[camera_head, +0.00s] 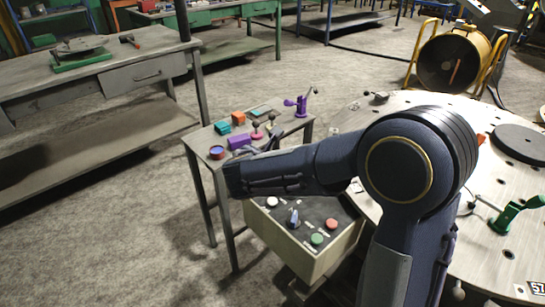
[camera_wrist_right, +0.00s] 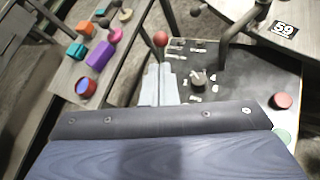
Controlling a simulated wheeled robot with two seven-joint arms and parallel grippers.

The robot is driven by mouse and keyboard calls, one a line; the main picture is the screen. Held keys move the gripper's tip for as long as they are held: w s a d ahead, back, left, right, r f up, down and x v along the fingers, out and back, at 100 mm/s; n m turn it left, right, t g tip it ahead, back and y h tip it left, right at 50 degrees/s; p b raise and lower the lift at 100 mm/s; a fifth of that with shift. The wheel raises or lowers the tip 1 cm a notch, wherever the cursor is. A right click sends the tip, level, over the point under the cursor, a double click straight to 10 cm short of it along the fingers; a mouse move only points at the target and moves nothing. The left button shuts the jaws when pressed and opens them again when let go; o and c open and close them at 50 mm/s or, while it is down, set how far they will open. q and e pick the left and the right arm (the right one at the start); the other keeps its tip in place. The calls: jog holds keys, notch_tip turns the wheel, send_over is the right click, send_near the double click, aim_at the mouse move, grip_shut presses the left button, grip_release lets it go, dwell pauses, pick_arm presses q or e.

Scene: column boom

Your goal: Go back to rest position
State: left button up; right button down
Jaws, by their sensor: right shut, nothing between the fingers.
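My right arm comes in from the lower right in the head view and reaches left across the control box and the small side table. My right gripper's pale fingers (camera_wrist_right: 159,85) show in the right wrist view, shut together and empty. They appear over the area beside the control box; their height above it is unclear. In the head view the forearm hides them. My left gripper is in neither view.
The side table (camera_head: 195,139) holds a purple block (camera_head: 238,142), teal block (camera_head: 222,127), orange block (camera_head: 238,118) and purple clamp (camera_head: 302,103). A round table (camera_head: 507,230) with a green clamp (camera_head: 515,214) lies right. A workbench (camera_head: 100,82) stands left. Floor between is clear.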

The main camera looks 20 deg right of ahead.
dwell(0.3)
jog(key=s+d+f+m+g+y, duration=0.2)
jog(key=s+d+m+g+y, duration=0.1)
jog(key=s+m, duration=0.75)
jog(key=s+d+f+m+g+y, duration=0.1)
jog(key=s+d+m+g+y, duration=0.2)
jog(key=s+m, duration=0.7)
jog(key=s+a+m+t+y, duration=0.2)
jog(key=s+a+m+y, duration=0.35)
jog(key=s+a, duration=0.35)
notch_tip(320, 180, up, 13)
jog(key=s+d+p, duration=0.1)
jog(key=p, duration=1.1)
jog(key=shift+s+f+m, duration=0.15)
jog(key=shift+s+m, duration=0.05)
jog(key=shift+m, duration=0.1)
jog(key=shift+s+d, duration=0.1)
